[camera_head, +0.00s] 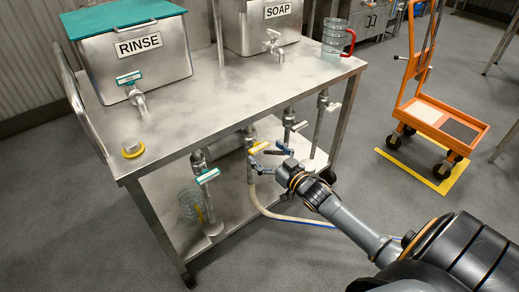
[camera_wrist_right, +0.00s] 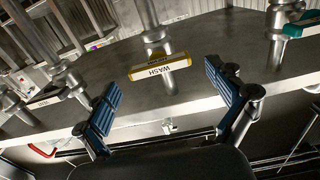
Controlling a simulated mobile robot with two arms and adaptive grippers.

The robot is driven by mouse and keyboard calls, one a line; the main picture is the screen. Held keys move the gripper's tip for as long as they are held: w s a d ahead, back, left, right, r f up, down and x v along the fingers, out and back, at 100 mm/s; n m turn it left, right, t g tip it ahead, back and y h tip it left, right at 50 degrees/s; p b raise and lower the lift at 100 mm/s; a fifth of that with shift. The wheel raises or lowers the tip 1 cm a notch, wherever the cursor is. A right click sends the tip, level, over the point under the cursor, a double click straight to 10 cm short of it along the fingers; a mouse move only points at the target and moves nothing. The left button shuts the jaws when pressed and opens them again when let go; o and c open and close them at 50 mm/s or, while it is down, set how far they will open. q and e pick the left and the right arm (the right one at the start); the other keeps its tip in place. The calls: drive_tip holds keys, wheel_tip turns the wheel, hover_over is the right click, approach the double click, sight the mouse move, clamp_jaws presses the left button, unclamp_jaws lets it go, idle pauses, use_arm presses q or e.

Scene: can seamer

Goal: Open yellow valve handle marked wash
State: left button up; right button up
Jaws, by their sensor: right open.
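The yellow valve handle (camera_head: 259,147) sits on a vertical pipe under the steel table's top. In the right wrist view the same yellow handle (camera_wrist_right: 160,68) shows a white label reading WASH, upside down, on its side. My right gripper (camera_head: 266,161) is at the end of the arm coming in from the right, just beside and below the handle. In the right wrist view its blue-padded fingers (camera_wrist_right: 164,105) are spread wide, with the handle beyond and between them. The fingers appear apart from the handle. My left gripper is not in view.
A teal-handled valve (camera_head: 208,176) is on a pipe to the left, and a white-handled valve (camera_head: 299,126) is to the right. The steel table (camera_head: 230,100) overhangs the pipes. A hose (camera_head: 275,214) runs below my gripper. An orange cart (camera_head: 437,115) stands far right.

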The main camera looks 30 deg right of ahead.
sight(261, 150)
drive_tip(key=shift+w+a, duration=0.15)
drive_tip(key=shift+w, duration=1.45)
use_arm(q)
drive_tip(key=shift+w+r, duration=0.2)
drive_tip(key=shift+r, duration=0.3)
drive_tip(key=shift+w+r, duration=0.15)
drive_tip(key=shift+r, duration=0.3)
use_arm(e)
drive_tip(key=c, duration=1.2)
drive_tip(key=n+p, duration=0.1)
drive_tip(key=n, duration=0.5)
drive_tip(key=shift+a+n+p, duration=0.1)
drive_tip(key=shift+n+p, duration=0.2)
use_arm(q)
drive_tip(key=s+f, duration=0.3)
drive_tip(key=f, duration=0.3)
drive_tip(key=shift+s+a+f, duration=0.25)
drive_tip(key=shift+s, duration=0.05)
use_arm(e)
drive_tip(key=shift+f+n, duration=0.1)
drive_tip(key=shift+n, duration=1)
